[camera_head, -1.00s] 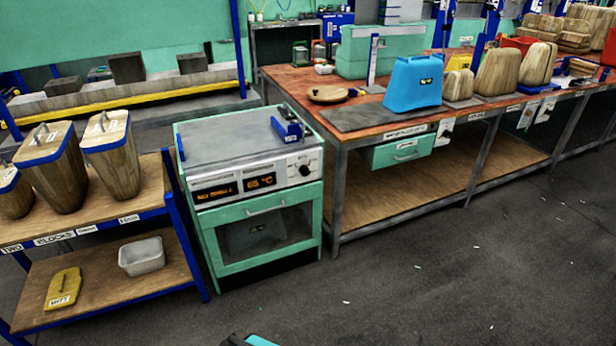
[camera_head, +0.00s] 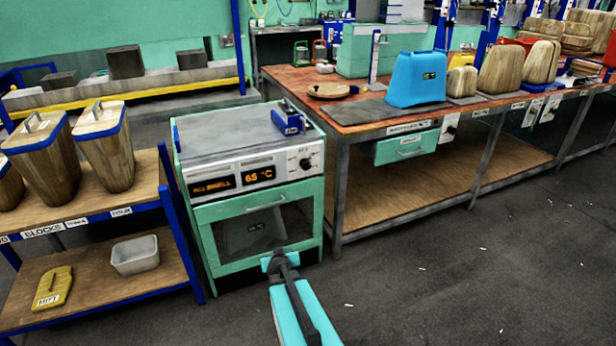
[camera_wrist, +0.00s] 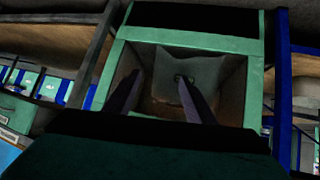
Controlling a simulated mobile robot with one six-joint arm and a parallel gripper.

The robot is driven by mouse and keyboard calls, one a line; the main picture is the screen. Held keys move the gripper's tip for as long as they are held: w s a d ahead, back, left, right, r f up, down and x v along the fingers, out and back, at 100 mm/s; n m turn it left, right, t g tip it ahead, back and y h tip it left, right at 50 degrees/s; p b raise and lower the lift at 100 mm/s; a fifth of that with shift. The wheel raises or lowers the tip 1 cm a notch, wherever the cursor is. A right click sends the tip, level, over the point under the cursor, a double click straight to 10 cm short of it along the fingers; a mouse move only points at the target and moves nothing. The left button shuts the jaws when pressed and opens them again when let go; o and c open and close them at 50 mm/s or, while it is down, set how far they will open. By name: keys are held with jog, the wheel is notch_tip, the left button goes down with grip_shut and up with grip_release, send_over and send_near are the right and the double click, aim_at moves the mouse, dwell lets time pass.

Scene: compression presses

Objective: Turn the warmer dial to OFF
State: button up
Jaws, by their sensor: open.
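The warmer (camera_head: 215,222) is a green cabinet with a glass-fronted door. Its pale front panel carries orange displays, one reading 65 °C, and a black dial (camera_head: 305,163) at the panel's right end. The dial's exact setting is too small to read. My arm reaches up from the bottom of the head view, and its end overlaps the lower part of the warmer door. In the wrist view my gripper (camera_wrist: 160,82) is open and empty, its two dark fingers apart in front of the warmer's door window (camera_wrist: 165,100). The dial cannot be made out in the wrist view.
A blue bracket (camera_head: 290,120) sits on the warmer's top. A wooden shelf rack (camera_head: 150,192) with lidded wooden containers stands close on the left. A workbench (camera_head: 385,122) with a blue container (camera_head: 416,80) stands on the right. The floor (camera_head: 470,265) at front right is clear.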

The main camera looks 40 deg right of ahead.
jog(key=w+d+r+t+h+b, duration=0.1)
jog(key=w+d+r+t+b, duration=0.25)
jog(key=d+r, duration=0.8)
jog(key=n+t+y+b, duration=0.1)
jog(key=n+t+b, duration=0.1)
jog(key=t+b, duration=0.25)
send_near(307, 166)
jog(key=v, duration=0.6)
jog(key=shift+d+f+t+p, duration=0.2)
jog(key=shift+f+t+p, duration=0.2)
jog(key=shift+f, duration=0.1)
jog(key=shift+w, duration=0.1)
jog(key=shift+b+x, duration=1.45)
jog(key=shift+x, duration=5.4)
jog(key=shift+a, duration=0.1)
jog(key=shift+c, duration=0.4)
